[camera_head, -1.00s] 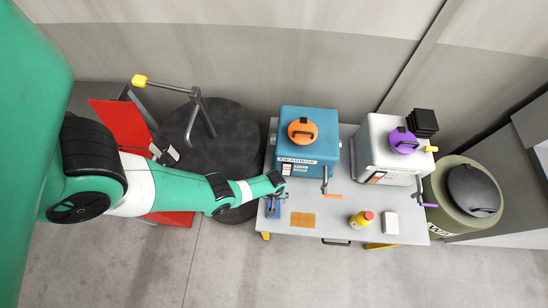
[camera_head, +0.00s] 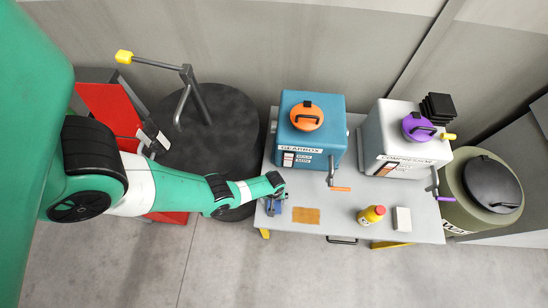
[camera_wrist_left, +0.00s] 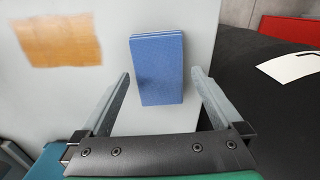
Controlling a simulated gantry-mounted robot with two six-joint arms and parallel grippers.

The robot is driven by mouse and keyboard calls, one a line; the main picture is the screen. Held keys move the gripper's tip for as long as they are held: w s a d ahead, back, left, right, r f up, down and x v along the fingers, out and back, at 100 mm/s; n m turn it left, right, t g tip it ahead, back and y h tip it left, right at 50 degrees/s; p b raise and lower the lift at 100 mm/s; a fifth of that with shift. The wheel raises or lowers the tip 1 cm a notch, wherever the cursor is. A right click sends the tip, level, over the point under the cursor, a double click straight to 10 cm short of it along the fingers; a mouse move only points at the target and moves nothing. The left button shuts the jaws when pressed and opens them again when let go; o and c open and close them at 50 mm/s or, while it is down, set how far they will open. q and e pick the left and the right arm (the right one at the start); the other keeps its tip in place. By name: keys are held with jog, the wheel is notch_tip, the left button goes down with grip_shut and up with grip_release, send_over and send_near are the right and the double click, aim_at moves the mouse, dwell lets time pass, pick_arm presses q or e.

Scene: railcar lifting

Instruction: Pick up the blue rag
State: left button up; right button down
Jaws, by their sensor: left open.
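The blue rag (camera_wrist_left: 158,70) is a folded blue rectangle lying on the grey table (camera_wrist_left: 190,20), near the table's left end. In the left wrist view it sits ahead of and partly between the two fingers. In the head view it is a small blue patch (camera_head: 270,207) below the end of my left arm, partly hidden by it. My left gripper (camera_wrist_left: 162,85) is open and empty, with one finger on each side of the rag's near part. Whether the fingers touch the rag cannot be told. My right gripper is not in view.
An orange-brown cloth (camera_head: 306,215) lies right of the rag. A blue gearbox (camera_head: 311,133) and a white compressor (camera_head: 400,140) stand at the table's back. A yellow bottle (camera_head: 371,215) and white block (camera_head: 402,220) stand further right. A black drum (camera_head: 225,135) stands left of the table.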

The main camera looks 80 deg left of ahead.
pick_arm(q)
jog(key=shift+f, duration=0.75)
jog(key=shift+r, duration=0.15)
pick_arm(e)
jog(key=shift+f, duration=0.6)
pick_arm(q)
jog(key=c, duration=1.2)
jog(key=shift+r, duration=0.15)
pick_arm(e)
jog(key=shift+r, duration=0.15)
